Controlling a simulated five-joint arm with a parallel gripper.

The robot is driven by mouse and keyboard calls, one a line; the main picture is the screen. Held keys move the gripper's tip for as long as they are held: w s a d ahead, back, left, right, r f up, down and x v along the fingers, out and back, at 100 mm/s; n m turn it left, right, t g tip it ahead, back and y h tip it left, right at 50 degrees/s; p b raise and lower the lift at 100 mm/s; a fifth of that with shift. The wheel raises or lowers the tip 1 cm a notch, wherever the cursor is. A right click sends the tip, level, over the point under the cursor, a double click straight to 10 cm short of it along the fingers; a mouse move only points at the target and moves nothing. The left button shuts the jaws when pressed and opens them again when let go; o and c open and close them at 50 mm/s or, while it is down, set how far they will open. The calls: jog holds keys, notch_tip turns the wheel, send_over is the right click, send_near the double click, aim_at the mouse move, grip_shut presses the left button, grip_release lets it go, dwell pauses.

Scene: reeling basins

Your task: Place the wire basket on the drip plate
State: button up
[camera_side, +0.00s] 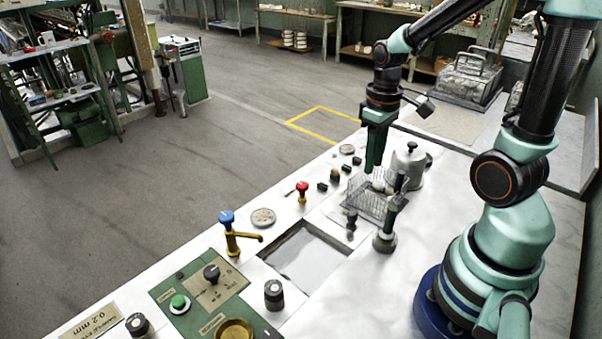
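The wire basket (368,203) is a shallow grey mesh basket with a few whitish lumps in it, on the pale worktop right of the centre. My gripper (372,170) points down with its dark green fingers at the basket's far edge. The fingers overlap in this view, so I cannot tell whether they are open or shut, or whether they touch the wire. A flat beige-grey plate (450,124) lies farther back on the worktop, beyond the metal pot; it may be the drip plate. The basket is apart from it.
A lidded metal pot (408,164) stands right behind the basket. A green-topped post (388,228) stands close in front. A rectangular basin (304,257) is sunk to the left. Small knobs, a blue-handled tap (229,230) and a green control panel (200,288) line the left side.

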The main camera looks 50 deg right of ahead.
jog(key=shift+r, duration=1.5)
